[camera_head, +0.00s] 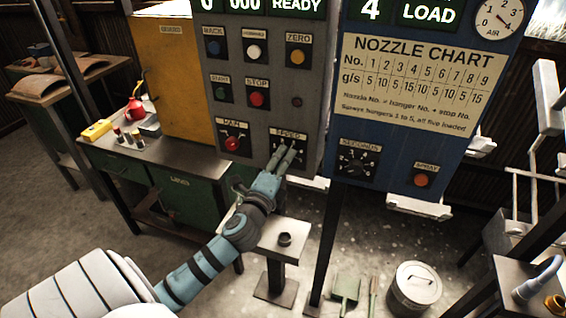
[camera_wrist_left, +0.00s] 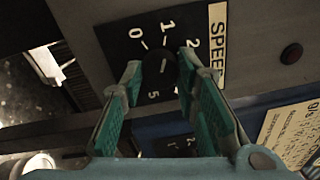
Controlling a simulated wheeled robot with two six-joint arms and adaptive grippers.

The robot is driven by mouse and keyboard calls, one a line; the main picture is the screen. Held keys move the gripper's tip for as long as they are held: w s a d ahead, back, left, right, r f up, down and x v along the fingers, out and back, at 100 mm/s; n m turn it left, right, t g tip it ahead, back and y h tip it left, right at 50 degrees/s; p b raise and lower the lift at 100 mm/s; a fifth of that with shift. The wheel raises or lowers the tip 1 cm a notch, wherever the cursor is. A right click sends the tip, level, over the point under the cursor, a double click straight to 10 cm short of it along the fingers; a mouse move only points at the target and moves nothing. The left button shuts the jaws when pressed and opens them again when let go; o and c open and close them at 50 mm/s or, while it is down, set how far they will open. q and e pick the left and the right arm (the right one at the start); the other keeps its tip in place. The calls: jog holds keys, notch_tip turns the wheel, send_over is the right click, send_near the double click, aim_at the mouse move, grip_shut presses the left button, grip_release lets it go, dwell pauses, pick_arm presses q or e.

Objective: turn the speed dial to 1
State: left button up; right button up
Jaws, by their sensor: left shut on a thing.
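The speed dial is a dark round knob on a black plate (camera_head: 299,150) at the lower right of the grey panel. In the left wrist view its knob (camera_wrist_left: 159,72) sits between the fingertips, with the figures 0, 1, 2 and 5 visible around it. A pale mark shows on the knob, but I cannot tell which figure it points to. My left gripper (camera_head: 285,158) reaches up to the dial. In the left wrist view its green-padded fingers (camera_wrist_left: 160,78) are shut on the knob, one on each side. My right gripper is not in view.
A red main switch (camera_head: 232,144) is left of the speed dial, and a red stop button (camera_head: 257,99) is above it. The blue panel on the right carries a seconds dial (camera_head: 356,160) and an orange button (camera_head: 421,180). A small stand (camera_head: 270,240) is below.

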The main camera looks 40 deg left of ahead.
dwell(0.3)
pick_arm(q)
jog(key=o, duration=1.2)
jog(key=shift+c, duration=0.2)
jog(key=v, duration=1.2)
